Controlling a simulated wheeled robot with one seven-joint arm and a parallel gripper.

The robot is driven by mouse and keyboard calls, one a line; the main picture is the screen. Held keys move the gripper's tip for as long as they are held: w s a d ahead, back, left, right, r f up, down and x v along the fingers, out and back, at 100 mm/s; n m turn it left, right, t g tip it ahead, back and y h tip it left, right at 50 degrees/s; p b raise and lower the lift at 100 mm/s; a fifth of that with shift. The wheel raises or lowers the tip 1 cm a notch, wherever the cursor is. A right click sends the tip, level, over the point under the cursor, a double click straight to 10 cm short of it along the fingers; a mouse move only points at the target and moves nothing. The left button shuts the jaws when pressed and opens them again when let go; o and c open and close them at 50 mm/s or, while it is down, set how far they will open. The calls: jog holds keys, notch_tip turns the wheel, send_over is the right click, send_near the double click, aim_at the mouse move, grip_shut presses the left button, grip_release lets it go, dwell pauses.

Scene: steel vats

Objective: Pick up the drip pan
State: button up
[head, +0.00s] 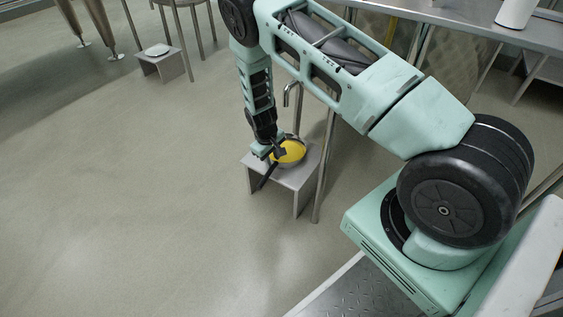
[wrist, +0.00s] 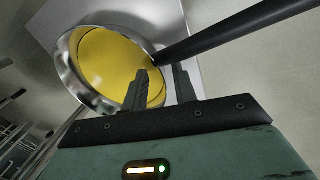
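The drip pan (head: 292,153) is a round steel pan with a yellow inside and a long black handle. It is at the small grey steel stand (head: 298,177), its handle pointing down-left in the head view. In the wrist view the pan (wrist: 112,68) fills the upper left, and its handle (wrist: 235,35) runs off to the upper right. My gripper (head: 268,153) is down beside the pan at the handle end. In the wrist view its two fingers (wrist: 161,80) are apart, their tips close to where handle meets rim. I see nothing held between them.
A steel tap (head: 290,92) and a thin steel leg (head: 325,165) stand close to the stand. Another low stand (head: 166,66) holds a white plate (head: 157,50) at the far left. A steel counter (head: 480,27) runs along the back right.

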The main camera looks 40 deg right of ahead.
jog(key=shift+d+f, duration=0.1)
jog(key=shift+f, duration=0.55)
grip_shut()
jog(key=shift+r, duration=0.2)
